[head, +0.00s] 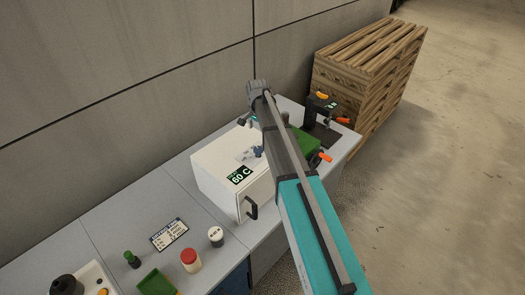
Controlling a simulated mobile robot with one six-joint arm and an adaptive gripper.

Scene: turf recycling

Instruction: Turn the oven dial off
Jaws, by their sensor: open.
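The oven is a white box (215,175) on the grey bench, with a dark label reading "60 C" (240,175) and a black handle (252,211) on its front. A small pale patch with a blue item (258,152) shows on its top. I cannot make out the dial; my arm covers part of the oven's right side. My gripper (242,121) shows only as a small dark shape at the end of my arm, behind the oven near the wall. It is open, and no object shows in it.
A green tray (304,143) and a black stand with orange handles (322,108) are right of the oven. Stacked wooden pallets (365,65) stand beyond. A red-lidded jar (191,260), a white-topped jar (216,237) and a sign (169,234) are in front. The wall is close behind.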

